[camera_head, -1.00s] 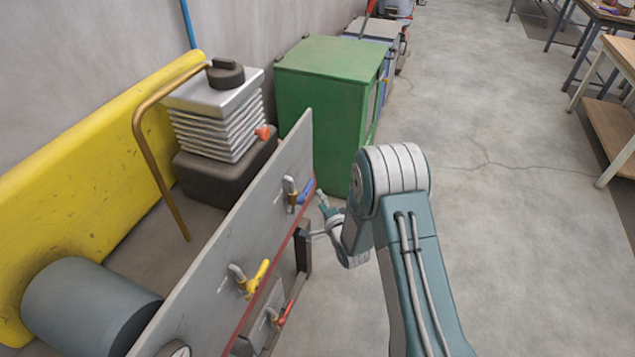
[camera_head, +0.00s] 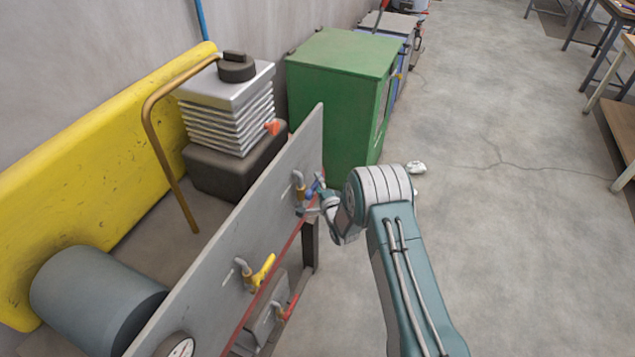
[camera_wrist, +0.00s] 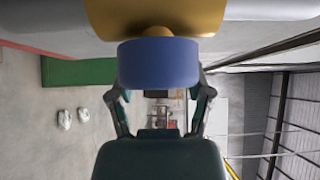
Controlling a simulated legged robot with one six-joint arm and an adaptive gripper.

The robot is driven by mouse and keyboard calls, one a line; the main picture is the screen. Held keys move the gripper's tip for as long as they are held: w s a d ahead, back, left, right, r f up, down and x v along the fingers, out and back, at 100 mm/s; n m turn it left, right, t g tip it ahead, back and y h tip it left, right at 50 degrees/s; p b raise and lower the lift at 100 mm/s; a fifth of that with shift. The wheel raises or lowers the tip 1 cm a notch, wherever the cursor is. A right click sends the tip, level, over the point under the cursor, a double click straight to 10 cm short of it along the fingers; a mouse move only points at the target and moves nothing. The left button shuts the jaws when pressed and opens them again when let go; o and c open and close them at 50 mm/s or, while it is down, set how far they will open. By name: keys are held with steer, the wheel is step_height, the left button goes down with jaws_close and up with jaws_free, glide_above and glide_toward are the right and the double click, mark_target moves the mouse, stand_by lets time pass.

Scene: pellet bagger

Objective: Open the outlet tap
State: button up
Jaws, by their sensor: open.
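A grey upright panel carries a tap with a blue handle (camera_head: 314,187), a tap with a yellow handle (camera_head: 263,270) and, lower, a tap with a red handle (camera_head: 289,306). The frames do not show which is the outlet tap. My gripper (camera_head: 307,209) is at the blue-handled tap, close to the panel face. In the wrist view the blue handle (camera_wrist: 158,63) is large and lies across the space between the fingers of my open gripper (camera_wrist: 160,93), with its brass body (camera_wrist: 155,15) behind. The fingertips are partly hidden by the handle, so contact cannot be told.
The grey panel (camera_head: 215,277) stands close on the left of my arm. A green cabinet (camera_head: 335,95) stands beyond it. Behind the panel are a yellow barrier (camera_head: 90,185) and a grey cylinder (camera_head: 95,298). The floor (camera_head: 500,220) to the right is clear.

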steer(key=shift+w+a, duration=0.2)
steer(key=shift+w, duration=0.1)
jaws_close()
